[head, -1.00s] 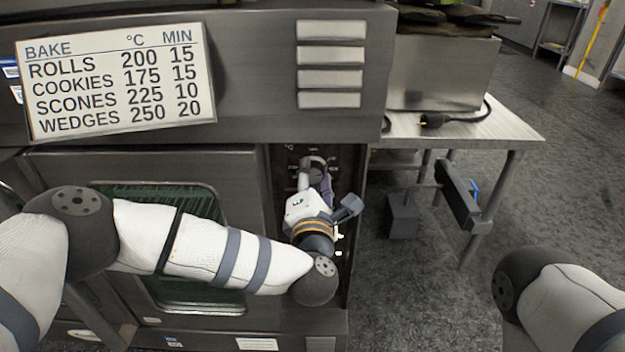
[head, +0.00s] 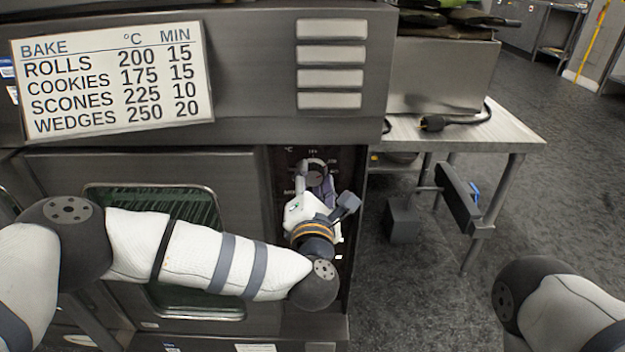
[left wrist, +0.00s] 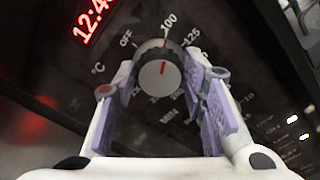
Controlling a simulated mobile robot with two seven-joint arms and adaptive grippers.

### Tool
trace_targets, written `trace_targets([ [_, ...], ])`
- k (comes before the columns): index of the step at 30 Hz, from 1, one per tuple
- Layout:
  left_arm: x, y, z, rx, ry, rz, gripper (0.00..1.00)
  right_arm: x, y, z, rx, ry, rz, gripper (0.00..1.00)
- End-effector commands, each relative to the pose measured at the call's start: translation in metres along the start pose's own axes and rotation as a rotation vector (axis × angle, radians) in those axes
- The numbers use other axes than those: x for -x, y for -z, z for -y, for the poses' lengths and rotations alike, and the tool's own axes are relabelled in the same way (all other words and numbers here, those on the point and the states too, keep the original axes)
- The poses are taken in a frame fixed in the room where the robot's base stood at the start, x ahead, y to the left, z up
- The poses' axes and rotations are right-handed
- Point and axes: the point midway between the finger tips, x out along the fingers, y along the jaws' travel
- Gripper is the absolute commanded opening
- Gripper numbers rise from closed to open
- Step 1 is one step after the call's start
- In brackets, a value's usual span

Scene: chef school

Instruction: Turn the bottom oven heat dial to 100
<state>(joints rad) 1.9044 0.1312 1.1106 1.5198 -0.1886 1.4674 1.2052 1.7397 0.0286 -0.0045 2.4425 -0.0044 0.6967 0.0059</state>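The oven heat dial (left wrist: 158,76) is a round knob with a grey face and a red line, on the dark control panel. The line points up, roughly toward the 100 label (left wrist: 170,24); OFF lies left of it and 125 right. In the head view the dial (head: 314,174) is partly hidden by my left gripper (head: 315,177). In the left wrist view my left gripper's purple-padded fingers (left wrist: 160,72) stand on either side of the dial, seemingly with narrow gaps; contact is unclear. My right gripper is out of view.
The oven door with its window (head: 150,205) lies left of the panel. A bake chart (head: 112,80) hangs above. A metal table (head: 500,128) with a black plug stands at the right. Open floor lies between it and my right arm.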

Motion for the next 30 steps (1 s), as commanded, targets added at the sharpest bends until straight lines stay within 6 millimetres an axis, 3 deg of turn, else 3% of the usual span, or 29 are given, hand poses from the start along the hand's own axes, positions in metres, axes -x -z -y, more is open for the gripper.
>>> trace_targets([
  [11, 0.003, 0.000, 0.001, 0.000, 0.002, 0.000, 0.55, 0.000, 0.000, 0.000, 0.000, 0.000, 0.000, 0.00],
  [14, 0.020, 0.000, 0.001, 0.000, 0.004, 0.001, 0.55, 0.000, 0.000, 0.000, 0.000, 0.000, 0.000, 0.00],
  [24, 0.105, 0.000, 0.001, -0.001, 0.004, 0.000, 0.55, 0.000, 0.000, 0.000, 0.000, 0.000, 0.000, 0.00],
  [30, 0.120, 0.000, 0.000, 0.000, 0.000, 0.000, 0.55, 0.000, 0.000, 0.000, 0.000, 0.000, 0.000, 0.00],
])
